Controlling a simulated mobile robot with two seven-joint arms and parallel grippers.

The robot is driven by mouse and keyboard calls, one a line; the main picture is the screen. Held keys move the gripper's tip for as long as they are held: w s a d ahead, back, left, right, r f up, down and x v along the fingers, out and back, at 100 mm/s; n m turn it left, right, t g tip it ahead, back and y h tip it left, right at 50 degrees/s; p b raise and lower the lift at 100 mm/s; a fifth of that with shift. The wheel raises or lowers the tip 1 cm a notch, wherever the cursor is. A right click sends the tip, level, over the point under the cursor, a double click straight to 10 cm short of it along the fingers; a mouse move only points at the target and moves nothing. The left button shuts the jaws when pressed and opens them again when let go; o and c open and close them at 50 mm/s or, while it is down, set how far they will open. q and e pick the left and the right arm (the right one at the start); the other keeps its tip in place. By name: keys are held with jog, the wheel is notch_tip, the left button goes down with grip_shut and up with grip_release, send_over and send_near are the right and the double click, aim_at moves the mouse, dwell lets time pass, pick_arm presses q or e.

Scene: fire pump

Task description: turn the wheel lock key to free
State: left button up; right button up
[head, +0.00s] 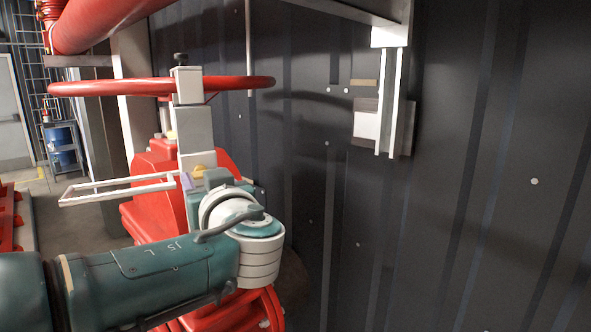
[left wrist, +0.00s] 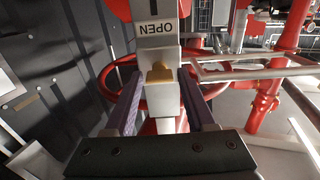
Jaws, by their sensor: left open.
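The yellow wheel lock key (head: 201,169) sits on the pale lock block (head: 194,129) under the red handwheel (head: 265,82). In the left wrist view the key (left wrist: 159,73) stands out from the block, below a plate marked OPEN (left wrist: 157,27) that appears upside down. My left gripper (left wrist: 160,84) is open, its two purple fingers on either side of the key with gaps to both sides. In the head view the left gripper (head: 196,180) is at the key's height, partly hidden by my wrist. My right gripper is in neither view.
A pale bar frame (head: 120,187) juts left from the valve beside my gripper. The red valve body (head: 150,205) stands behind and below. A dark panelled wall (head: 330,230) closes the right side. A wall bracket (head: 385,125) hangs there. Open floor lies at the far left.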

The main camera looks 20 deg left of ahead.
pick_arm(q)
jog(key=shift+w+a, duration=0.25)
jog(key=shift+a, duration=0.05)
grip_shut()
dwell(0.4)
